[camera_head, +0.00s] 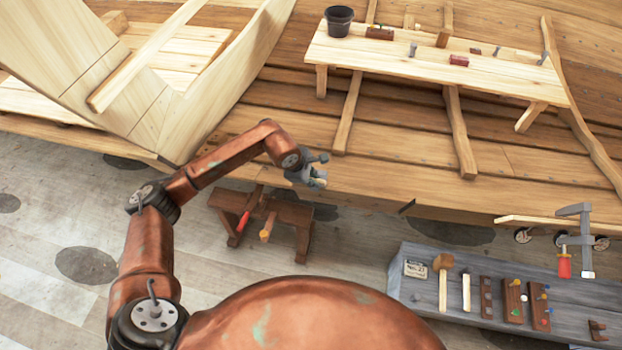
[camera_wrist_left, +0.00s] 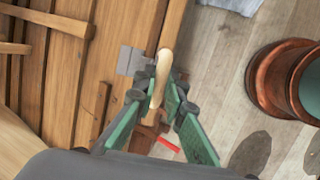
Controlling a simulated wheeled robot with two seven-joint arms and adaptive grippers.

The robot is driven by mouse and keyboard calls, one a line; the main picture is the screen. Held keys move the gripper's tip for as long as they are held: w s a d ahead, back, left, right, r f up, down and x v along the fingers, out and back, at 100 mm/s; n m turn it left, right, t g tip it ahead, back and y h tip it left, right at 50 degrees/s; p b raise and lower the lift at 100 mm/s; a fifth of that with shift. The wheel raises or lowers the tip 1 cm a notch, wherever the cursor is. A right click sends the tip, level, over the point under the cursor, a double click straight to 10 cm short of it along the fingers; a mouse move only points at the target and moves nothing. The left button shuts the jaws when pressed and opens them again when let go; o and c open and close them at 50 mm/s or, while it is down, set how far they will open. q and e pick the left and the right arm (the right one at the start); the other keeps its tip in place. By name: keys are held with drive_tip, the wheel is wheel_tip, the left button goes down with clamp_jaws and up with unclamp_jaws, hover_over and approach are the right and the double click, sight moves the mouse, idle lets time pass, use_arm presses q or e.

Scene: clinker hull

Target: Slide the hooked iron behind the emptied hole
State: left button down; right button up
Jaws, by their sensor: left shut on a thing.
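My left gripper (camera_head: 318,178) is beside the lower planks of the hull (camera_head: 385,160), above the floor. In the left wrist view its green-padded fingers (camera_wrist_left: 165,100) are shut on a pale wooden handle (camera_wrist_left: 162,68). A flat grey metal piece (camera_wrist_left: 130,60) shows just left of the handle, against the planking; I cannot tell whether it is joined to the handle as the hooked iron. The emptied hole cannot be made out in either view. My right gripper is not in view.
A low wooden trestle (camera_head: 285,212) with red- and orange-handled tools stands below the gripper. A grey bench (camera_head: 440,260) with a mallet, blocks and a clamp (camera_head: 586,240) is at right. A plank shelf (camera_head: 480,75) with a black bucket (camera_head: 339,21) sits in the hull.

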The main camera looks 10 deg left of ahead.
use_arm(q)
drive_tip(key=shift+d, duration=0.15)
drive_tip(key=shift+d+b, duration=0.7)
drive_tip(key=shift+d, duration=1.95)
drive_tip(key=shift+d, duration=0.15)
drive_tip(key=shift+d+b, duration=0.85)
drive_tip(key=shift+d, duration=1.75)
drive_tip(key=shift+d+b, duration=0.95)
drive_tip(key=shift+d, duration=1.8)
